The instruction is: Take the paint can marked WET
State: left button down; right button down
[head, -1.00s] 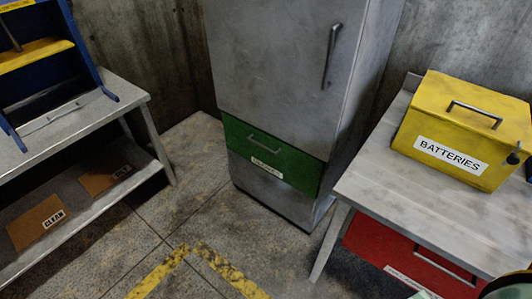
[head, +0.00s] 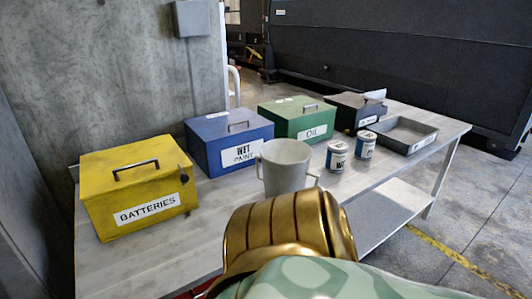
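The label of the farther can (head: 365,145) cannot be read. A grey bucket with side handles (head: 285,168) stands just left of the nearer can. Part of my own arm, gold and pale green, fills the bottom middle, well short of the cans. Neither gripper shows.
A yellow BATTERIES box (head: 135,188), a blue WET PAINT box (head: 228,142) and a green OIL box (head: 297,120) line the back of the table. A black box (head: 356,113) and an open grey tray (head: 402,134) are at the far right. Open floor lies to the right.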

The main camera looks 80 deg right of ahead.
aim_at(336, 157)
jog(key=z, duration=3.25)
